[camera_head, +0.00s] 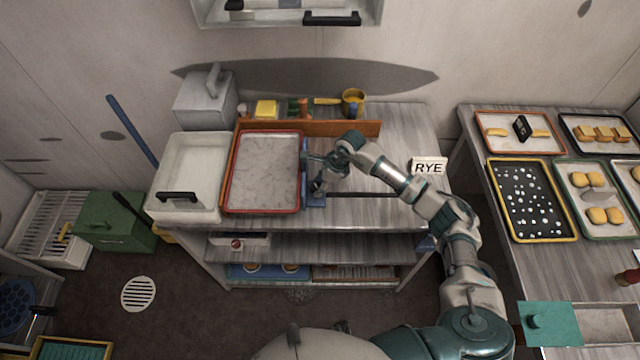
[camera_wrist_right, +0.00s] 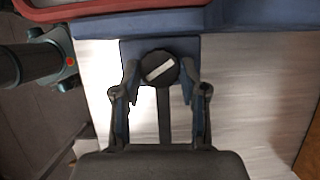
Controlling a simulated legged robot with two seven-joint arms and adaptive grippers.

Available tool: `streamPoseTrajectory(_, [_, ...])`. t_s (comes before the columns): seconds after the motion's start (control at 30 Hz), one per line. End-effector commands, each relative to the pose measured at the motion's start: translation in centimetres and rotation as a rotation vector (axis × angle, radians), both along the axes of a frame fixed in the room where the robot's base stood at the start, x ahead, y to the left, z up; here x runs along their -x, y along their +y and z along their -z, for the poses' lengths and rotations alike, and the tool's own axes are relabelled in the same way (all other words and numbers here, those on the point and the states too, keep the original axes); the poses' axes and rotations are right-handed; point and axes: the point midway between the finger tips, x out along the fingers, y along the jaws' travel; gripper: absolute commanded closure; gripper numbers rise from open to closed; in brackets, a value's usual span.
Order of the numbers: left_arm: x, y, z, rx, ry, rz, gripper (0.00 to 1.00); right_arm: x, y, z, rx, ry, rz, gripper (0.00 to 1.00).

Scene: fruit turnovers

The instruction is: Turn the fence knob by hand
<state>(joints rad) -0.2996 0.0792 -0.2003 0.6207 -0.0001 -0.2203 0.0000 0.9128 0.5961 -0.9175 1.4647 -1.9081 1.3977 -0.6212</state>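The fence knob (camera_wrist_right: 159,68) is round and dark with a pale bar across its face, slanting up to the right. It sits on a blue plate beside the red-rimmed tray (camera_wrist_right: 90,8). My right gripper (camera_wrist_right: 160,76) has one finger on each side of the knob, very close to it; I cannot tell whether both fingers press on it. In the head view my right gripper (camera_head: 314,168) is at the right edge of the red-rimmed tray (camera_head: 301,180), and the knob is small and partly hidden there. My left gripper is not in view.
A dark bar (camera_head: 362,195) runs rightward along the bench from the blue plate. A white bin (camera_head: 187,160) stands left of the tray. A RYE sign (camera_head: 429,167) stands near my right forearm. Pastry trays (camera_head: 531,199) lie on the right table. The bench's back right is clear.

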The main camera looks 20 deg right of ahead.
Motion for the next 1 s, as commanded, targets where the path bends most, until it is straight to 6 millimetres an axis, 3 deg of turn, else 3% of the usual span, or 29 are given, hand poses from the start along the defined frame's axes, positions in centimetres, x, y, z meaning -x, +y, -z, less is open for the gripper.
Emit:
streamPoseTrajectory(0.37, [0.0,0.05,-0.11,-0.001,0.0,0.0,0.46,-0.15,0.04,-0.14,-0.001,-0.005,0.067,0.92])
streamPoseTrajectory(1.0, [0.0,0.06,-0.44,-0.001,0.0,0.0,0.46,-0.15,0.24,-0.34,-0.004,-0.008,0.459,0.92])
